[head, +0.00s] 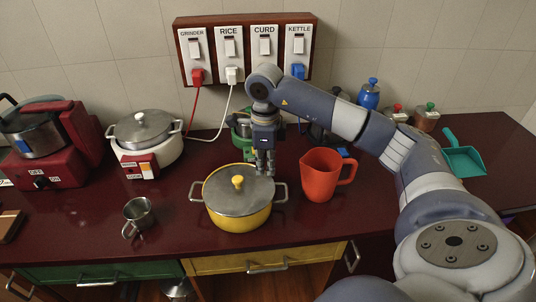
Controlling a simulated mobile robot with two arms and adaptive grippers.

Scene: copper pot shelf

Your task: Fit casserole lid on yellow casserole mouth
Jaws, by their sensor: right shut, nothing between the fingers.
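The yellow casserole (238,216) stands upright on the dark red counter near its front edge, with a metal handle at each side. The grey casserole lid (222,196) with a yellow knob (238,182) lies over the casserole's mouth. It looks about level; I cannot tell whether its rim is fully seated all round. My right gripper (265,173) points down behind and to the right of the knob, over the lid's far right part. Its fingers are shut and empty, apart from the knob. My left gripper is not in view.
An orange jug (322,175) stands close to the right of the casserole. A metal cup (138,215) is to the left. A white rice cooker (146,143) and red grinder (42,145) stand further left. A green appliance (241,125) is behind my gripper. The front counter between cup and casserole is clear.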

